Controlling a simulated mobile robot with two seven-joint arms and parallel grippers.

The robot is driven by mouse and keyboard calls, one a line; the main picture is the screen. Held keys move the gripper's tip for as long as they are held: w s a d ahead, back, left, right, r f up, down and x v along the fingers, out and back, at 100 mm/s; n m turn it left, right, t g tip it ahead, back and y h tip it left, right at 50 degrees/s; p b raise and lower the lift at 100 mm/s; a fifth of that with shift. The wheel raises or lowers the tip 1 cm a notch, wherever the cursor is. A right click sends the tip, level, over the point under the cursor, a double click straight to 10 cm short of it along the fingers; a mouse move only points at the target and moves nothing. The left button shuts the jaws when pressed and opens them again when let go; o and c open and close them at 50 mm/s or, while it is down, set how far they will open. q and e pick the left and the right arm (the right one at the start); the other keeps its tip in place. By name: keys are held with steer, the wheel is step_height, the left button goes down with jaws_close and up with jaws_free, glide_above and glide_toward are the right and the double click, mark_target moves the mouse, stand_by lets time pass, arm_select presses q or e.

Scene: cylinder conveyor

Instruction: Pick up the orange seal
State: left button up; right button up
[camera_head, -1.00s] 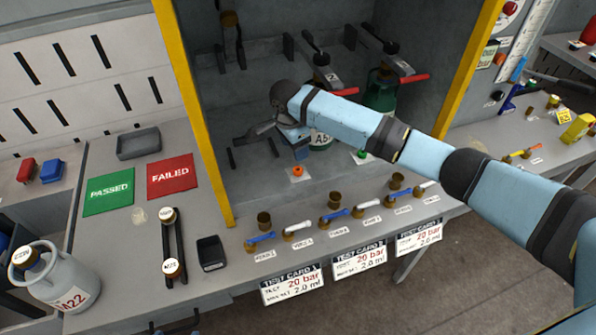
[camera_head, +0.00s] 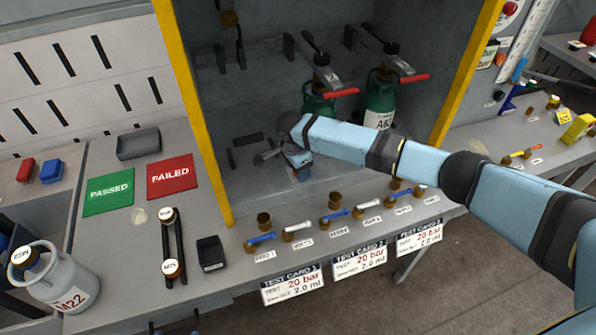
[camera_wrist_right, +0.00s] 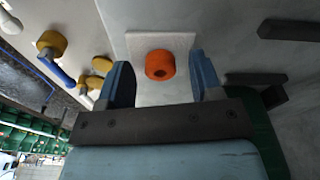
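The orange seal (camera_wrist_right: 160,65) is a short ring with a dark hole, lying on a white square patch (camera_wrist_right: 178,42) in the right wrist view. My right gripper (camera_wrist_right: 160,60) is open, with one blue finger on each side of the seal and gaps to both. I cannot tell how far above the surface the fingertips are. In the head view my right gripper (camera_head: 299,174) is low inside the grey booth and hides the seal. Small dark and blue parts at the bottom edge of the head view may belong to my left arm; its fingers cannot be made out.
Green cylinders (camera_head: 380,98) stand behind my right arm. A row of brass fittings with blue and white levers (camera_head: 336,214) lines the booth's front edge. A yellow post (camera_head: 191,108) bounds the booth on the left.

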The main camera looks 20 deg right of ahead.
steer(key=c, duration=0.9)
steer(key=shift+o, duration=0.2)
